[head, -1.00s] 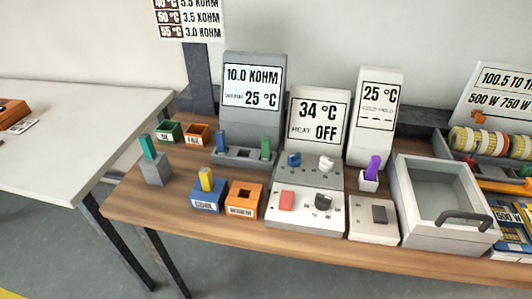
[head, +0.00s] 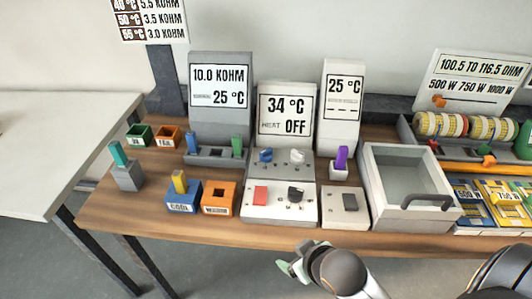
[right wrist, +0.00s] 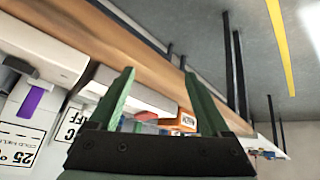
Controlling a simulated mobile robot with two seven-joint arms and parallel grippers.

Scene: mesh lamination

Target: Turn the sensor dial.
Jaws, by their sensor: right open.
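The control unit (head: 280,206) stands on the wooden table, with a screen reading 34 °C and HEAT OFF. It carries a blue knob (head: 266,155), a white knob (head: 297,157), a black knob (head: 296,193) and a red block-like switch (head: 260,195). The labels are too small to tell which knob is the sensor dial. My right gripper (head: 286,262) is in front of the table's front edge, below the unit and apart from it. Its green fingers are open and empty in the right wrist view (right wrist: 158,76). My left gripper is not in view.
A grey box with a dark switch (head: 349,202) and an open tray with a handle (head: 376,210) stand right of the unit. Blue (head: 183,200) and orange (head: 218,201) bins stand left. A display reading 10.0 KOHM (head: 220,75) is behind. Floor space in front is free.

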